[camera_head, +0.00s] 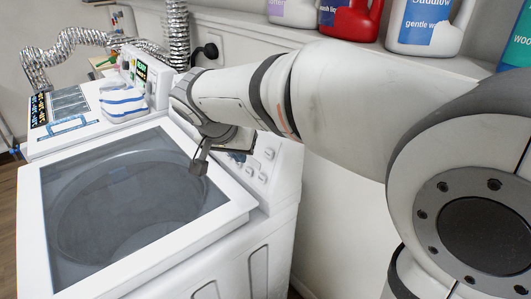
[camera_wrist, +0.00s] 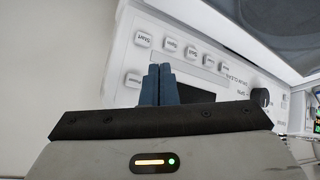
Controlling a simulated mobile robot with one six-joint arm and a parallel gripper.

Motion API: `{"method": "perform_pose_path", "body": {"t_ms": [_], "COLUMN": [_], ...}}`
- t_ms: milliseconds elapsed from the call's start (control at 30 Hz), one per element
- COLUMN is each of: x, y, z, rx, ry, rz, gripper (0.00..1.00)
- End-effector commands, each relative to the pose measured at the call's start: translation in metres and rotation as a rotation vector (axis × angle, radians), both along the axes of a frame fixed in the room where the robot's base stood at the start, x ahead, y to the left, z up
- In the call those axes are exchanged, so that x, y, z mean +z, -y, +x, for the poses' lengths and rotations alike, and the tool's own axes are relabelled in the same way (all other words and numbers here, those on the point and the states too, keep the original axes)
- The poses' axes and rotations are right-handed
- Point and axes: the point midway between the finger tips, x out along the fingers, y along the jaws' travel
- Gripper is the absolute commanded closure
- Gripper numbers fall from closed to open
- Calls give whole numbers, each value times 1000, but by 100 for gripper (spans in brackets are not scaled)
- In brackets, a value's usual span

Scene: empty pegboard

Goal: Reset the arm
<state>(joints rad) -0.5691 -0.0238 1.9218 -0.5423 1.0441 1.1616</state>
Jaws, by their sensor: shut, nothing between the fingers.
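My arm (camera_head: 335,92) reaches from the right across the head view towards a white top-loading washing machine. My gripper (camera_head: 198,167) is over the right back part of the machine's glass lid, close to its control panel. In the wrist view my gripper (camera_wrist: 159,70) shows two blue-grey fingers side by side, shut, with nothing held. Behind the fingers is the control panel (camera_wrist: 205,55) with several white buttons and a dark display. Whether the fingertips touch the machine cannot be told.
The washing machine lid (camera_head: 140,190) is down. A folded striped cloth (camera_head: 123,103) lies on a white surface behind it. A shelf (camera_head: 300,30) holds several detergent bottles, among them a red one (camera_head: 349,18) and a white one (camera_head: 425,25). Silver ducts (camera_head: 70,45) run behind.

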Motion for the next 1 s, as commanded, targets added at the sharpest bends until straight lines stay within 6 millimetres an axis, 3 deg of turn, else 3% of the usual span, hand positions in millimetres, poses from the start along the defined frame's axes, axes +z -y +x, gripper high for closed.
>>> {"method": "perform_pose_path", "body": {"t_ms": [233,367,467,600,700,833,1000], "x": [0,-4,-13,-33,-48,-63,-73], "y": [3,30,69,120,142,156,161], "z": [-1,-14,-40,-92,-126,-159,-176], "rx": [1,25,75,175,246,317,364], "ry": [-4,-53,-130,-229,-268,-284,-285], "rz": [-1,-1,6,46,80,113,130], "gripper": [100,100,100,100,100,100,100]}}
